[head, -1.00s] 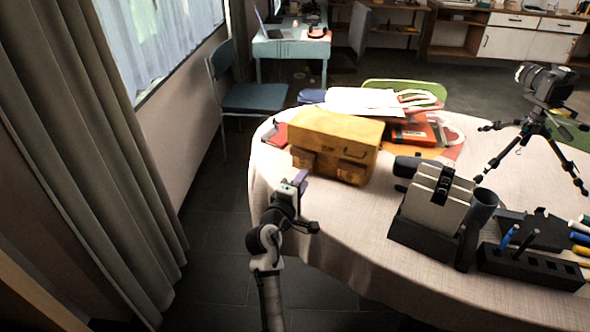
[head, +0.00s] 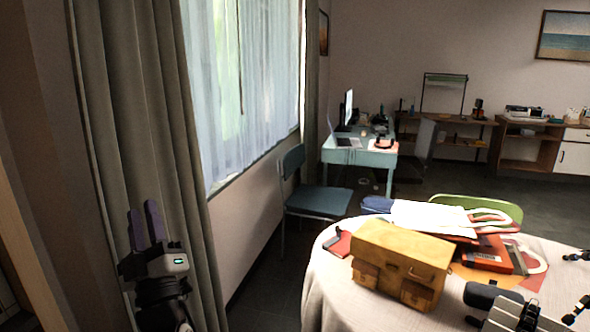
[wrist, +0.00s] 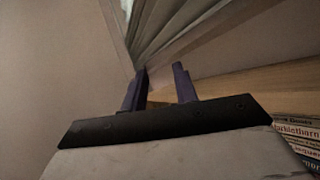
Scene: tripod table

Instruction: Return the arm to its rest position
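My gripper (head: 143,210) is raised at the lower left of the head view, in front of the grey-green curtain, with its two purple fingers pointing up. The fingers stand apart with nothing between them. In the wrist view my gripper (wrist: 160,70) also shows an empty gap between the fingers. It is away from the table, to its left. Most of my arm is hidden below the frame.
The curtain (head: 135,120) and window (head: 245,90) are close by. The round table (head: 325,285) with a yellow-brown case (head: 400,255) stands at right. A blue chair (head: 318,200) is behind. Books (wrist: 298,135) show at right in the wrist view.

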